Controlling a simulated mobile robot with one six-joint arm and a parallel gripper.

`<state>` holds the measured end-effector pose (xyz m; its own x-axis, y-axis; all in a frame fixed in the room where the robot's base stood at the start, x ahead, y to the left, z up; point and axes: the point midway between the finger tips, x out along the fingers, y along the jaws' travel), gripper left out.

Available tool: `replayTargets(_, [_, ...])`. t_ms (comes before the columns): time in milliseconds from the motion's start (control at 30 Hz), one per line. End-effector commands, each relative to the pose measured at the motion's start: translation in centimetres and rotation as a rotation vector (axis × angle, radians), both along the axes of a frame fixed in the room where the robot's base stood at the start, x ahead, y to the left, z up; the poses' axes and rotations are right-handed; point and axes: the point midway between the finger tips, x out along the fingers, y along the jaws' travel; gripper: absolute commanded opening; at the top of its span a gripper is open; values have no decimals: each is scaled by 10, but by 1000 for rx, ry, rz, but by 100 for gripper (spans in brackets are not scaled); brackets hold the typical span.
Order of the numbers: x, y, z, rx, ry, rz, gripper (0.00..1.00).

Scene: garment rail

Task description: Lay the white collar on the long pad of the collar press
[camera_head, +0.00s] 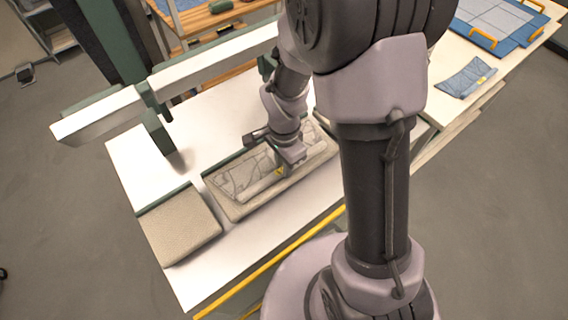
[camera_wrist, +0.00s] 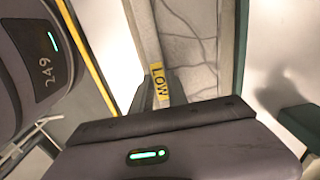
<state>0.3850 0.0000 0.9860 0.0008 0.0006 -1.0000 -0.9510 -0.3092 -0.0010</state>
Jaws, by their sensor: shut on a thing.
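The white collar (camera_head: 240,178), pale with grey vein-like lines, lies along the long pad (camera_head: 236,212) of the collar press in the head view. A rolled or folded band runs along its near edge. In the wrist view the collar (camera_wrist: 188,45) extends away from my gripper, with a yellow LOW tag (camera_wrist: 160,84) on its band. My gripper (camera_head: 283,172) is low over the right half of the pad, shut on the collar near the tag. The arm and gripper hide part of the collar. I cannot tell whether all of it touches the pad.
A shorter beige pad (camera_head: 180,228) sits left of the long pad on the white table (camera_head: 130,160). The press's long white beam (camera_head: 100,112) and green post stand behind. A blue collar piece (camera_head: 465,78) and a blue tray (camera_head: 495,22) lie at the right.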

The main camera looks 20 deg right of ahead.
Motion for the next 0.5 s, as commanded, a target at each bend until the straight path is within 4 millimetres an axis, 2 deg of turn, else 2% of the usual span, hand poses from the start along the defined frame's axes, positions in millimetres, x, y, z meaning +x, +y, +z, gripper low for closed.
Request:
replayTargets(467, [0,0,-8,0,0,0,0])
replayTargets(500, [0,0,-7,0,0,0,27])
